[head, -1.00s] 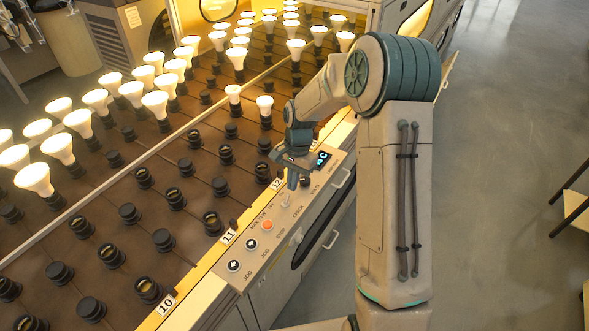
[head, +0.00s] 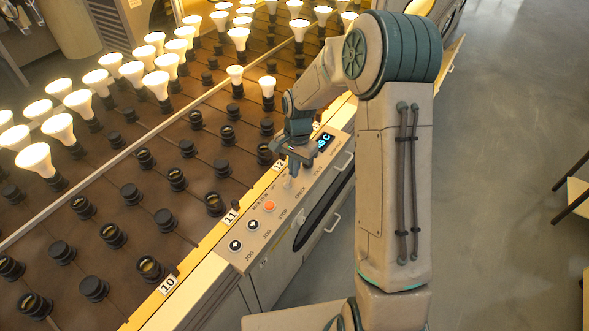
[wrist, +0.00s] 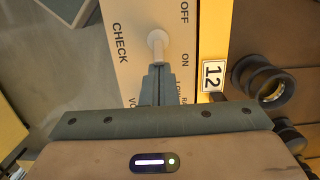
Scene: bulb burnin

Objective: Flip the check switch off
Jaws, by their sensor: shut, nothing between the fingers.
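The check switch is a small white lever (wrist: 157,40) on the pale control panel (wrist: 135,75). In the wrist view it stands between the printed words OFF, at the top, and ON, lower down, with CHECK to its left. My gripper (wrist: 157,72) has its fingers shut, with nothing between them. The fingertips are just below the lever in the wrist view, on its ON side; I cannot tell whether they touch it. In the head view my gripper (head: 294,166) is over the panel, close above the lever (head: 288,184).
An orange stop button (head: 269,206) and two jog buttons (head: 236,245) sit on the same panel. A lit display (head: 325,142) is behind my gripper. A rack of sockets (head: 150,190), with several glowing bulbs, fills the left.

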